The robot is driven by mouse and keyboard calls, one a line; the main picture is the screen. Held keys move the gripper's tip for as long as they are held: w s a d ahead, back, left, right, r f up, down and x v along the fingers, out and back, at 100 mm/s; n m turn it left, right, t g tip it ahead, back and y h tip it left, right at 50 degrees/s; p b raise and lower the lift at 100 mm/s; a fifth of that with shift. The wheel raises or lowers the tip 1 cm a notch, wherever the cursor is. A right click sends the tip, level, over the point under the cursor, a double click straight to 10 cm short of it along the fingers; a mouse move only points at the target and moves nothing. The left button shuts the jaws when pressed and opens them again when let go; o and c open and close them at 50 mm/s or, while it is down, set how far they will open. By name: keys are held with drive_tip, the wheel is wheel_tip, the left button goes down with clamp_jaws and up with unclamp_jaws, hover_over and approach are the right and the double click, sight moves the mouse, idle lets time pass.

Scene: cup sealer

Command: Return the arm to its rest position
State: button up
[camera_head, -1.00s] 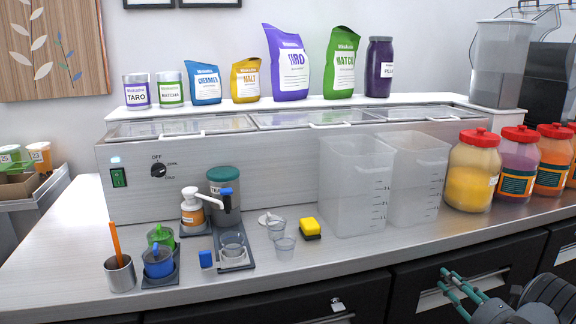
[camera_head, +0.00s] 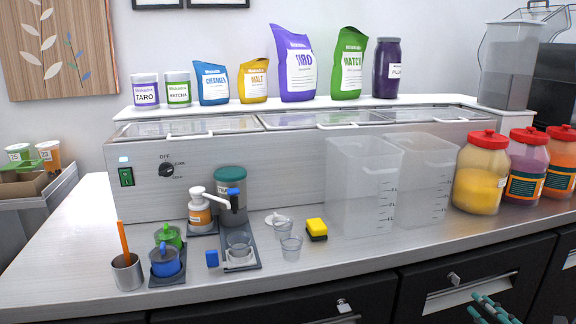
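My gripper (camera_head: 482,305) shows at the bottom right of the head view, in front of the dark drawer fronts and below the counter edge. Only its teal fingers show, cut off by the bottom edge of the picture. The fingers stand apart with nothing seen between them. The gripper is clear of everything on the counter.
Pouches stand on the shelf above. Drawer handles (camera_head: 470,290) lie near my gripper.

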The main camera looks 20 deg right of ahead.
sight(459, 281)
drive_tip(key=w, duration=0.9)
drive_tip(key=shift+w+d, duration=0.1)
drive_tip(key=shift+d, duration=0.3)
drive_tip(key=shift+d+r+m+p, duration=0.1)
drive_tip(key=shift+r+m+p, duration=0.3)
drive_tip(key=shift+m+p, duration=0.6)
drive_tip(key=m+p, duration=0.2)
drive_tip(key=p, duration=0.1)
drive_tip(key=shift+r+m, duration=0.15)
drive_tip(key=shift+m, duration=0.15)
drive_tip(key=m+p, duration=0.2)
drive_tip(key=m, duration=0.2)
drive_tip(key=shift+m+p, duration=0.4)
drive_tip(key=m+p, duration=0.1)
drive_tip(key=m, duration=0.3)
drive_tip(key=shift+d+f+p, duration=0.1)
drive_tip(key=shift+f+p, duration=0.1)
drive_tip(key=shift+p, duration=0.2)
drive_tip(key=m, duration=0.1)
drive_tip(key=s+m, duration=0.1)
drive_tip(key=m, duration=0.1)
drive_tip(key=s+m+p, duration=0.1)
drive_tip(key=shift+f+m, duration=0.2)
drive_tip(key=shift+m, duration=0.2)
